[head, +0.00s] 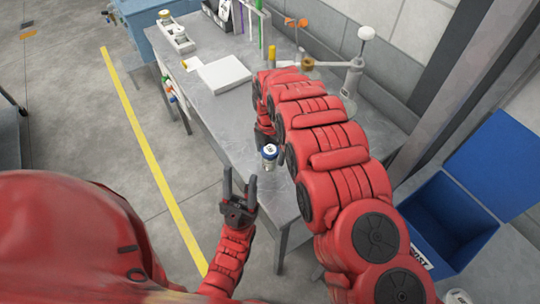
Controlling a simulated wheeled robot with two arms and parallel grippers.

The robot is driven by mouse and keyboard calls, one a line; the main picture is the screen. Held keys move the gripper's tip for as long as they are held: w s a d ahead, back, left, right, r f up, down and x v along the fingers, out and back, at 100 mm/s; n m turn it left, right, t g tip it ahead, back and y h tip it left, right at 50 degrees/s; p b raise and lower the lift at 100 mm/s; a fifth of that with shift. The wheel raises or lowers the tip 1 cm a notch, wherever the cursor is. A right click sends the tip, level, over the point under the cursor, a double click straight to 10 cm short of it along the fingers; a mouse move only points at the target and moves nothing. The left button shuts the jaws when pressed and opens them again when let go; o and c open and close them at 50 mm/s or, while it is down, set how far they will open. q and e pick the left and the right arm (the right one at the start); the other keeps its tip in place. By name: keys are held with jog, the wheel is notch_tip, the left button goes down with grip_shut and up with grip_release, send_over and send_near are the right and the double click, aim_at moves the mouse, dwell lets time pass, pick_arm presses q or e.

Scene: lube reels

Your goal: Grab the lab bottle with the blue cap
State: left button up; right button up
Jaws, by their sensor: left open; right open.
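The lab bottle (270,153) is small, with a pale body, and stands upright on the grey metal table (236,149). Blue shows around its top, which has a white mark. My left gripper (240,174) is open and empty, below and left of the bottle in the picture, its two dark fingers apart and not touching it. My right arm arches over the table, and its red wrist (264,124) hangs down just above the bottle in the picture.
A white slab (224,74) and a white tray with small items (175,35) lie farther back. A metal stand (353,75) is behind my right arm. A blue bin (446,220) stands at the right. Bare tabletop lies left of the bottle.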

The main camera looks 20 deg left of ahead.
jog(key=shift+d+f, duration=0.1)
jog(key=shift+f, duration=0.75)
jog(key=c, duration=1.3)
